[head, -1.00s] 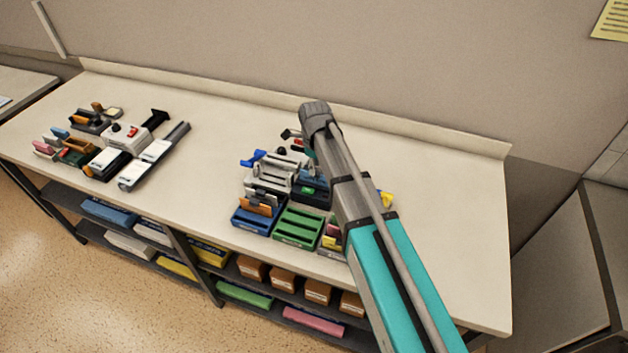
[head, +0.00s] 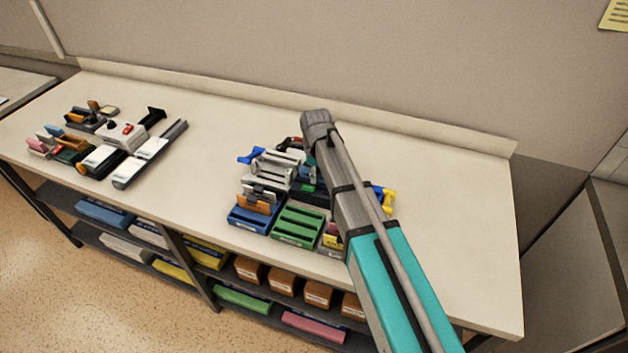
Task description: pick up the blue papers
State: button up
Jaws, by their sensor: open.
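A flat blue stack (head: 105,212), which looks like the blue papers, lies on the upper shelf under the left part of the table. Only its front and part of its top show; the tabletop overhangs it. My arm reaches up from the bottom right over the table, and its grey wrist end is above the middle cluster of desk items. My gripper's fingers are hidden behind the arm, so I cannot see what they are near. The blue stack is well to the left of and below my arm's end.
The table (head: 440,210) is clear at the right and between its two clusters. A green slotted tray (head: 298,226) and a blue holder (head: 252,217) stand near the front edge. Several brown boxes (head: 283,279), a green stack (head: 241,299) and a pink stack (head: 313,326) fill the shelves.

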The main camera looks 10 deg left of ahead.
dwell(0.6)
grip_shut()
